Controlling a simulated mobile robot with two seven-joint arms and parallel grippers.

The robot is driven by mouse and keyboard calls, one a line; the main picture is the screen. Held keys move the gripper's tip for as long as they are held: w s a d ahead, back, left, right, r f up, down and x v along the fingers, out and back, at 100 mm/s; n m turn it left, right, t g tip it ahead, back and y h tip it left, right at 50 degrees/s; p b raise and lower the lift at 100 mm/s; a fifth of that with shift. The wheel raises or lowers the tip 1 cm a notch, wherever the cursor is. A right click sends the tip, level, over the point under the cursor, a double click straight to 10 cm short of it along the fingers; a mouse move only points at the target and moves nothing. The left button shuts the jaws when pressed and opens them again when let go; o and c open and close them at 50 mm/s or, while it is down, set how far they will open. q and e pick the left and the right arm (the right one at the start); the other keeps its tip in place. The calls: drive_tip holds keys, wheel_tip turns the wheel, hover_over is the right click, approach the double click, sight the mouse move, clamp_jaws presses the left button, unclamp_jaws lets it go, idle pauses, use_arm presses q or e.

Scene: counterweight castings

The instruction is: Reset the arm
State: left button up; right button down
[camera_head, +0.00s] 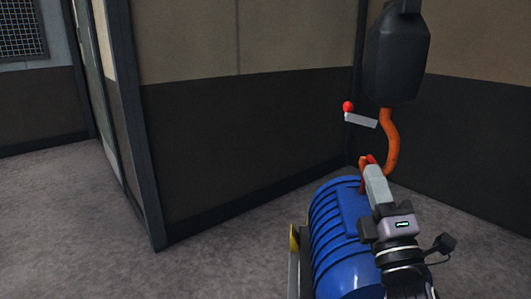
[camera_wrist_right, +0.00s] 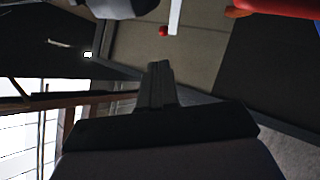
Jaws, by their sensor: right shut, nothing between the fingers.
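My right gripper (camera_head: 373,172) reaches up from the lower right in the head view, in front of the blue ribbed cylinder. Its fingers are shut and empty; in the right wrist view they show as a dark closed pair (camera_wrist_right: 160,85). A pale lever with a red knob (camera_head: 348,107) sticks out at left below the dark hoist body (camera_head: 397,55), apart from and above my fingertips. The red knob also shows in the right wrist view (camera_wrist_right: 163,31), beyond the fingers. My left gripper is in neither view.
An orange curved hook (camera_head: 391,145) hangs between the hoist body and the cylinder. Two-tone walls (camera_head: 240,140) close the back. Grey floor (camera_head: 60,220) is clear at left.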

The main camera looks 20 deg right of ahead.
drive_tip(key=s+a+f+m+g+y, duration=0.1)
drive_tip(key=a+f+m+g+y, duration=0.25)
drive_tip(key=f, duration=0.45)
drive_tip(key=a+f+m+g+y, duration=0.2)
drive_tip(key=a+f+m, duration=0.2)
drive_tip(key=f, duration=0.3)
drive_tip(key=s+a+f+m+g+y, duration=0.4)
drive_tip(key=s+a+f+m+g, duration=0.3)
drive_tip(key=s+a+f, duration=0.5)
use_arm(q)
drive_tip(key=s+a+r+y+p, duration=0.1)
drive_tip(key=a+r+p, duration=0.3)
drive_tip(key=p, duration=1)
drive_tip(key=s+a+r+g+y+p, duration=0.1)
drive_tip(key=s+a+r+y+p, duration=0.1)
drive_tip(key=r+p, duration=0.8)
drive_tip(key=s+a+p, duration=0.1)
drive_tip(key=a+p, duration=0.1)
drive_tip(key=p, duration=0.2)
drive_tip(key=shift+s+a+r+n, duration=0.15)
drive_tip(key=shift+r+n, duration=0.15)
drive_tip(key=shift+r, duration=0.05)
use_arm(e)
drive_tip(key=s+d+r+g+h, duration=0.1)
drive_tip(key=s+d+r+h, duration=0.1)
drive_tip(key=d+r, duration=0.7)
wheel_tip(320, 180, up, 4)
drive_tip(key=shift+s+m+h, duration=0.35)
drive_tip(key=shift+s, duration=0.05)
